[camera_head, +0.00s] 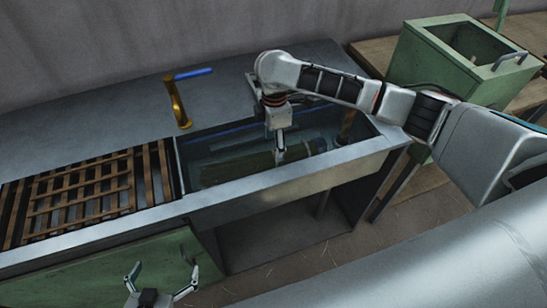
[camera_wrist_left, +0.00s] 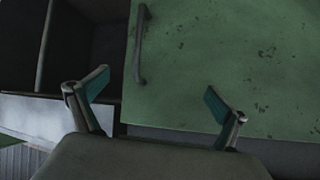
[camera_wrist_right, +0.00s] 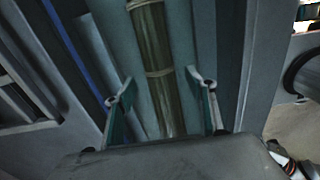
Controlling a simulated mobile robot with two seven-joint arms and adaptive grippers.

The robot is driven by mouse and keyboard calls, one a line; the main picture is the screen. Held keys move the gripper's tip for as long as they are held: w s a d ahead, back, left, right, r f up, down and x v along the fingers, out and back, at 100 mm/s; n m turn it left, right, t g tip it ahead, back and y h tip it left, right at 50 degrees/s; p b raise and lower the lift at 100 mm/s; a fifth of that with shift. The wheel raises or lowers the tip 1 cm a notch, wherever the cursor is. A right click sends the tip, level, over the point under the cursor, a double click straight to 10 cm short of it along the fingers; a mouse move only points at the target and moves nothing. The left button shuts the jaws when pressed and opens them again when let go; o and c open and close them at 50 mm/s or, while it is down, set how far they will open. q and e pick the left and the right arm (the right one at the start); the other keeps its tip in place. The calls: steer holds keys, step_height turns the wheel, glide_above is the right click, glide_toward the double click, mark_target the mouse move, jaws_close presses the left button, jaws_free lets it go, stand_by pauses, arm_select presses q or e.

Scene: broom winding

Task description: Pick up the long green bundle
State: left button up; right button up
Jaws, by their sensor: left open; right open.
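The long green bundle (camera_head: 238,168) lies in the water-filled sink basin (camera_head: 290,185), lengthwise along it. In the right wrist view the bundle (camera_wrist_right: 152,50) is a slim bunch of green-brown stalks with pale ties around it. My right gripper (camera_head: 281,153) reaches down into the basin over the bundle's right part. Its fingers (camera_wrist_right: 163,92) are open, one on each side of the bundle in that view; whether they touch it I cannot tell. My left gripper (camera_head: 161,276) is open and empty, low in front of the counter, away from the bundle. It faces a green door (camera_wrist_left: 250,50).
A brass tap (camera_head: 177,103) with a blue handle stands behind the basin. A wooden slatted rack (camera_head: 82,193) lies to the left. A green box (camera_head: 435,60) stands on a wooden table at the back right. The basin walls surround the bundle closely.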

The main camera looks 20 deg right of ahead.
mark_target(266, 161)
step_height(266, 161, down, 6)
steer(key=shift+d+r+b, duration=0.1)
steer(key=shift+b, duration=0.95)
arm_select(q)
steer(key=f, duration=0.3)
steer(key=shift+s, duration=0.4)
arm_select(e)
steer(key=shift+w+r, duration=0.1)
steer(key=c, duration=1.2)
